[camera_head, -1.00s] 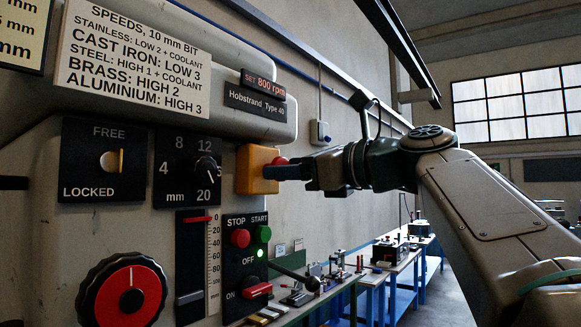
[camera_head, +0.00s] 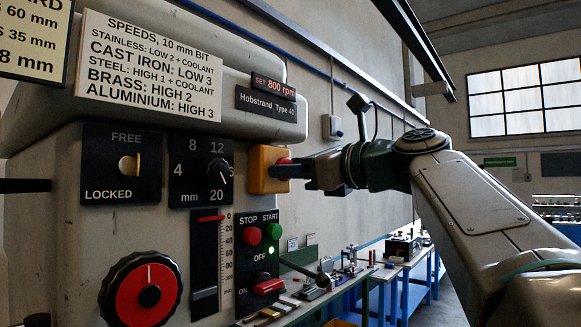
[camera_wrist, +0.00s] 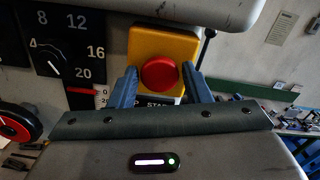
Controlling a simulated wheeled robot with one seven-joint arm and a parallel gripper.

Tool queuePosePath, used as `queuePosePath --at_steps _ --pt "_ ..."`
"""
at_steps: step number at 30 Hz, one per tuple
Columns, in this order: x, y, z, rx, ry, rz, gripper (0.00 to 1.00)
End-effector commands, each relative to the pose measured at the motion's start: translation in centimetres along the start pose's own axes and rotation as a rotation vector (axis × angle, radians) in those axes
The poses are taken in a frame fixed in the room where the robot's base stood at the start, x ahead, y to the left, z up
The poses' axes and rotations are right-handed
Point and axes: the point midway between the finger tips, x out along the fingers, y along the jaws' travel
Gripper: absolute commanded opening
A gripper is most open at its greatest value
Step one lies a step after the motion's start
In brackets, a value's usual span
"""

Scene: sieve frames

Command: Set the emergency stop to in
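The emergency stop is a red round button (camera_wrist: 159,75) on a yellow box (camera_wrist: 143,40) on the machine's side. In the head view the yellow box (camera_head: 259,172) stands at the middle, with a bit of the red button (camera_head: 284,160) showing at its right. My gripper (camera_head: 282,171) is level with the button and close to it. In the wrist view my gripper (camera_wrist: 160,68) has its two blue fingers apart, one on each side of the button, with a narrow gap on both sides. How far the button is pressed is hard to tell.
Beside the box are a dial (camera_head: 217,171), a key switch plate (camera_head: 121,164), a stop/start panel (camera_head: 260,250) with a red lever, and a red handwheel (camera_head: 142,295). A workbench (camera_head: 392,270) with tools stands behind. Free room lies right of the machine.

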Motion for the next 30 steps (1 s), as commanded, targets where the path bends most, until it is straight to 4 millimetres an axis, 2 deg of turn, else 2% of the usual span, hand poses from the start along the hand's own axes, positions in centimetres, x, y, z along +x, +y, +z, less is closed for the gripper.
queuePosePath --at_steps 10,14,17,24,30 --pt "0.0 0.1 -0.1 0.0 0.002 0.003 0.59" --pt "-1.0 0.1 -0.2 -0.001 0.002 0.002 0.59" --pt "-2.7 0.2 -0.3 -0.003 0.002 0.0 0.59" --pt "-8.3 0.1 -0.2 -0.001 0.001 0.001 0.59" --pt "-11.9 0.0 -0.1 -0.001 0.001 0.002 0.59"
